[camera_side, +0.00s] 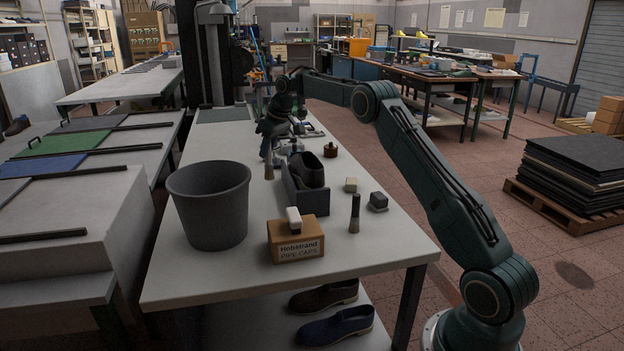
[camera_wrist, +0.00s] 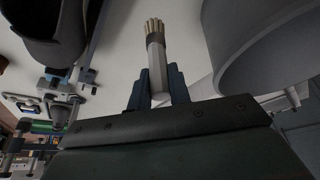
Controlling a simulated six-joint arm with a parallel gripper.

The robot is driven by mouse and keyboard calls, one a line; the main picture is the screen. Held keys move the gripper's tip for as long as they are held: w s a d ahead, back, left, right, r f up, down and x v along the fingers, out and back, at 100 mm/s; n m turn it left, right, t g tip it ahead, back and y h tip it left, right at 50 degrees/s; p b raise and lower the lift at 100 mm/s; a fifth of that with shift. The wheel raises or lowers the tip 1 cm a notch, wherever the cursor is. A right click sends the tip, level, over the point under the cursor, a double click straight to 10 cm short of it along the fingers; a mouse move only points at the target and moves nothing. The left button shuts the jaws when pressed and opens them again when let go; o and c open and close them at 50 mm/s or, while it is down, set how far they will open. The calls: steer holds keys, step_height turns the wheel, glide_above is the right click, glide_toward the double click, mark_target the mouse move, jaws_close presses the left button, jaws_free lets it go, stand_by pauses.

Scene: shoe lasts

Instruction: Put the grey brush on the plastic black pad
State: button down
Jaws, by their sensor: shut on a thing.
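My gripper (camera_wrist: 158,92) is shut on the grey brush (camera_wrist: 157,68), with its pale bristles pointing away from the jaws in the wrist view. In the side view my gripper (camera_side: 267,153) is over the far part of the table, and the brush (camera_side: 269,172) hangs below it, bristles down. Whether the brush touches the table is unclear. A flat dark grey mat (camera_side: 222,115) lies at the table's far end, behind and left of my gripper. I cannot tell for sure whether it is the plastic black pad.
A grey bucket (camera_side: 209,205) stands left of the gripper. A dark shoe (camera_side: 307,170) sits in a grey holder to the right. Nearer are a Hohstrand box (camera_side: 296,242), a dark upright brush (camera_side: 354,213) and a black block (camera_side: 378,202). The front left tabletop is clear.

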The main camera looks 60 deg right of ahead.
steer(key=s+d+r+m+g+h, duration=0.1)
steer(key=s+d+r+m+h, duration=0.1)
steer(key=s+d+r+m, duration=0.3)
steer(key=s+d+r+m+h, duration=0.1)
steer(key=s+d+r+m, duration=0.3)
steer(key=s+d, duration=0.4)
steer(key=s+d+r+m+g+h, duration=0.1)
steer(key=s+d+r+m, duration=0.2)
steer(key=s, duration=0.5)
steer(key=s+d+r+m+g+h, duration=0.1)
steer(key=s+d+r+m+g, duration=0.1)
steer(key=s+m, duration=0.45)
step_height(320, 180, down, 15)
steer(key=s+n, duration=0.1)
steer(key=shift+s+a+f, duration=0.15)
steer(key=shift+s, duration=0.25)
steer(key=shift+f+n, duration=0.1)
steer(key=shift+n, duration=0.15)
steer(key=shift+f, duration=2.05)
steer(key=shift+f, duration=0.1)
steer(key=c, duration=1.3)
jaws_free()
